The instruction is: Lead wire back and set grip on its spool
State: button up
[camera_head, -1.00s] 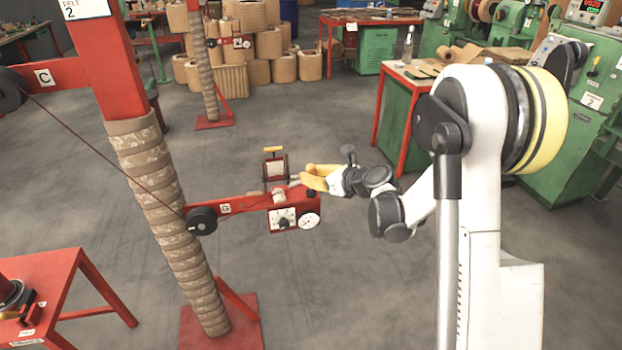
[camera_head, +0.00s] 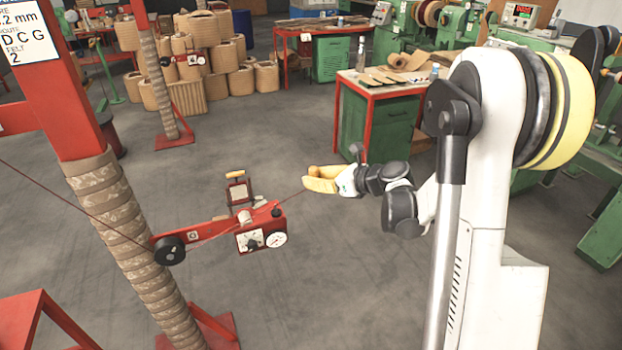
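My gripper (camera_head: 308,182), with yellow fingertips, is right of the red tensioner arm on the wrapped post (camera_head: 118,217). A thin dark red wire (camera_head: 70,208) comes from the left to the black pulley (camera_head: 169,250), runs along the red arm (camera_head: 200,232) and on to my fingertips. The fingers look closed on the wire, with little gap showing. The arm carries a box (camera_head: 250,241) with a knob and a round dial (camera_head: 276,239). A small red-framed holder (camera_head: 238,191) stands behind it. I cannot tell which spool the wire comes from.
A sign (camera_head: 22,33) hangs on the red column. A red-framed bench with a green cabinet (camera_head: 390,125) stands behind my arm. Stacked brown spools (camera_head: 190,98) are at the back. A red table (camera_head: 25,318) is front left. The middle floor is clear.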

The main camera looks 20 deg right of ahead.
grip_shut()
jog(key=m+h, duration=0.1)
jog(key=m+t+h, duration=0.1)
jog(key=m+h+b, duration=0.1)
jog(key=h, duration=0.1)
jog(key=shift+s+a+t, duration=0.1)
jog(key=shift+a+t, duration=0.15)
jog(key=shift+t, duration=0.05)
jog(key=shift+d+m+h, duration=0.25)
jog(key=shift+m+h, duration=1.15)
jog(key=shift+m, duration=0.1)
jog(key=shift+d, duration=0.15)
